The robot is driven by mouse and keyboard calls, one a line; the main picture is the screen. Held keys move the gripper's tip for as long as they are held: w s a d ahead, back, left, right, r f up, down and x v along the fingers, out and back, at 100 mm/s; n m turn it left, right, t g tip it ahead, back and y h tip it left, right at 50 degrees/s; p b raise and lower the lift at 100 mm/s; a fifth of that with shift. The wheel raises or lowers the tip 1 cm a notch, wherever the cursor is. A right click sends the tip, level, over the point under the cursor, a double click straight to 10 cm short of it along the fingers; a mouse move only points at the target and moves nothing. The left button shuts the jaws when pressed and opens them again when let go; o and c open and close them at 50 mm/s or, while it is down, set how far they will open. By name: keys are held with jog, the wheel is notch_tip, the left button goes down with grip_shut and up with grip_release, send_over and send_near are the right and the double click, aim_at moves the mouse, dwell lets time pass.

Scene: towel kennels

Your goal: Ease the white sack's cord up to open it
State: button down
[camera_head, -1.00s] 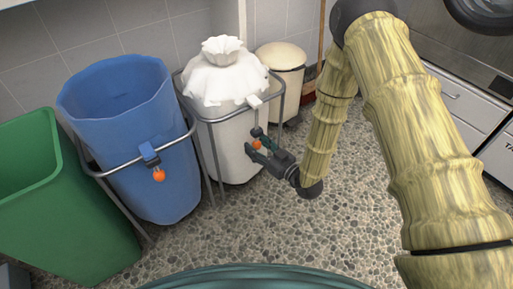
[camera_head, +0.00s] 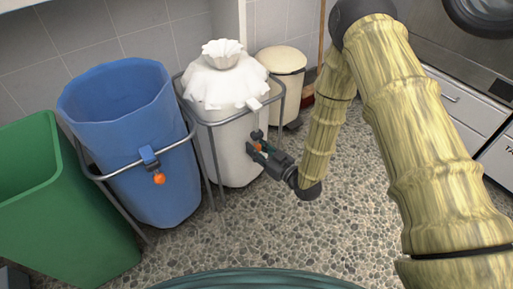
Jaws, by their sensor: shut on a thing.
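The white sack (camera_head: 232,85) hangs in a grey metal frame in the camera_head view. Its top is gathered into a ruffled neck (camera_head: 223,54), with cloth flared over the rim. A white cord lock (camera_head: 254,103) sits at its front right edge, and a cord with an orange ball (camera_head: 257,147) hangs below it. My gripper (camera_head: 258,146) is beside the sack's front right side, shut on the orange ball below the cord lock. The fingers partly hide the ball. The thin cord is hard to make out.
A blue sack (camera_head: 130,130) in a similar frame, with its own orange ball (camera_head: 159,179), stands to the left. A green bin (camera_head: 60,215) is farther left. A cream lidded bin (camera_head: 281,62) stands behind the white sack. Pebbled floor in front is open.

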aim_at(249, 123)
notch_tip(249, 123, up, 9)
jog(key=p, duration=0.7)
jog(key=shift+r, duration=0.1)
jog(key=c, duration=1.2)
grip_release()
jog(key=shift+r, duration=0.15)
jog(key=shift+o, duration=0.4)
jog(key=shift+d, duration=0.1)
jog(key=shift+s+d, duration=0.1)
jog(key=shift+s, duration=0.05)
jog(key=v, duration=1.1)
jog(key=shift+s+d, duration=0.2)
